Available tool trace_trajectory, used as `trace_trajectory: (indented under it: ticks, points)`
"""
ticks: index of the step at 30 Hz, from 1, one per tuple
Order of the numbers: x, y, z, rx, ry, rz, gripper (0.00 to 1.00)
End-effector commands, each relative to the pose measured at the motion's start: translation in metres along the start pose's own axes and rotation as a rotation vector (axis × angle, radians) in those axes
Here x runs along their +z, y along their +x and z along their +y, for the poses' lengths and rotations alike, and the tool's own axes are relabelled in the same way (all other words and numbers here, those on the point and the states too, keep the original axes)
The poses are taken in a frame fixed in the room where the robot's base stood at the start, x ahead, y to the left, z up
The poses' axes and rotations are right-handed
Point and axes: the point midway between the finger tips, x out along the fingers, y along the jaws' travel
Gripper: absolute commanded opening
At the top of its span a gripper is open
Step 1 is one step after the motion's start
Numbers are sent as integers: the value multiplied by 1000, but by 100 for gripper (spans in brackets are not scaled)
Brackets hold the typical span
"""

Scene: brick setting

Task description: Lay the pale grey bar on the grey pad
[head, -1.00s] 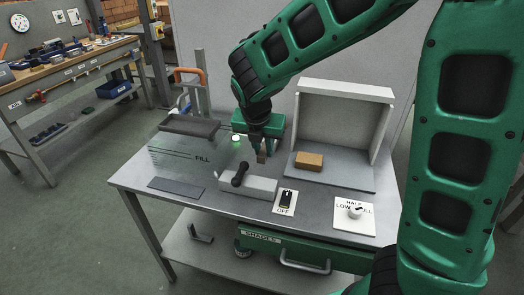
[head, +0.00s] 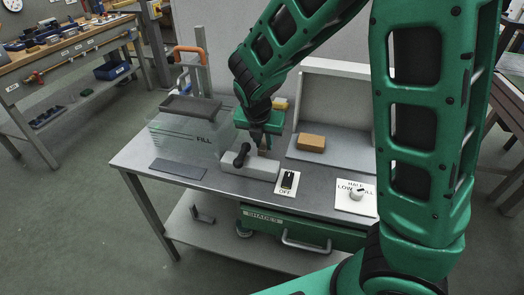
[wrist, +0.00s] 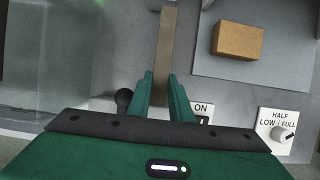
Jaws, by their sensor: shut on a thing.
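My gripper (head: 262,136) is shut on the pale grey bar (wrist: 165,48), which runs forward from between the fingers (wrist: 165,92) in the wrist view. In that view the bar looks brownish grey and its near end is between the fingers. In the head view the gripper hangs over the table behind the grey block with the black lever, and the bar is mostly hidden. The grey pad (head: 178,169), a dark flat rectangle, lies bare at the table's front left, to the left of my gripper.
A grey block (head: 250,168) with a black lever (head: 242,154) stands between gripper and pad. Behind the pad is a clear FILL tank (head: 185,135) with a dark tray (head: 190,107). An orange-brown brick (head: 311,142) sits right, beyond an OFF switch (head: 287,182) and dial (head: 357,193).

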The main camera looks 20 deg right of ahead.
Motion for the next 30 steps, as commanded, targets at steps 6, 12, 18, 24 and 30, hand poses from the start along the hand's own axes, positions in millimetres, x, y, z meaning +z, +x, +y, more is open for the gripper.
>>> trace_trajectory:
  ticks: [6,12,18,24,30]
  points:
    - [-6,15,0,-2,1,-1,0]
    - [-15,37,0,-1,0,-1,0]
    - [-16,38,1,2,1,-1,0]
    - [-16,38,1,2,0,0,27]
    - [-16,38,1,2,0,-1,27]
